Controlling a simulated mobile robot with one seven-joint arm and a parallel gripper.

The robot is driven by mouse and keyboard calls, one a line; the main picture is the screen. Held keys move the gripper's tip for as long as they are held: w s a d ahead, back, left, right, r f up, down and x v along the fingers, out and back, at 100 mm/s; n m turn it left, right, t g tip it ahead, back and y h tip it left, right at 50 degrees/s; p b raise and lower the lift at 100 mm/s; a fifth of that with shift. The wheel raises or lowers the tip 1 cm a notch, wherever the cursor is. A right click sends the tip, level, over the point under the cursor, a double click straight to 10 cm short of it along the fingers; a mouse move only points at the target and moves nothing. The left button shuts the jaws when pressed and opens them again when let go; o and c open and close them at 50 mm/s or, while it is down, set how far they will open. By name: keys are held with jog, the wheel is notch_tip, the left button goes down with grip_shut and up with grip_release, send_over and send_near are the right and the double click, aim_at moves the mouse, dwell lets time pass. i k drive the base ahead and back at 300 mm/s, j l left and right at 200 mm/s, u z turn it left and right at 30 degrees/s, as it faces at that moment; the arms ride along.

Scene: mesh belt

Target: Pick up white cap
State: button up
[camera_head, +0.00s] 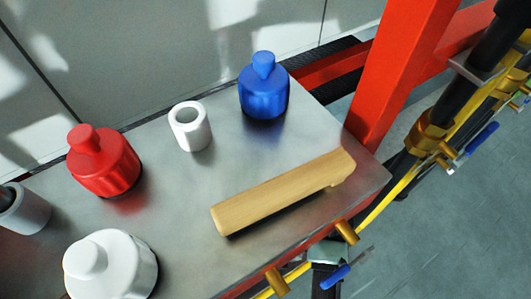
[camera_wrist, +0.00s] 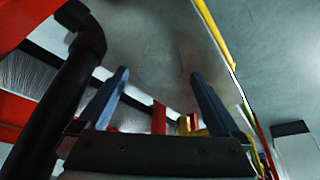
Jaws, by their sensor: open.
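A white knobbed piece (camera_head: 108,268), which looks like the white cap, stands upright at the front left of the metal table (camera_head: 250,160) in the head view. Its bottom is near the picture edge. My gripper (camera_wrist: 158,77) shows only in the wrist view, with its two blue-grey fingers wide apart and nothing between them. The white piece cannot be made out in the wrist view, so how far my gripper is from it cannot be told.
A red knobbed piece (camera_head: 104,165) and a blue one (camera_head: 263,90) stand on the table. A white hollow cylinder (camera_head: 190,126) stands between them; another (camera_head: 25,210) is at the left edge. A tan bar (camera_head: 285,192) lies near the front edge. A red post (camera_head: 400,70) rises at right.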

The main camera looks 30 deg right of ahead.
aim_at(107, 263)
jog(key=k, duration=1.5)
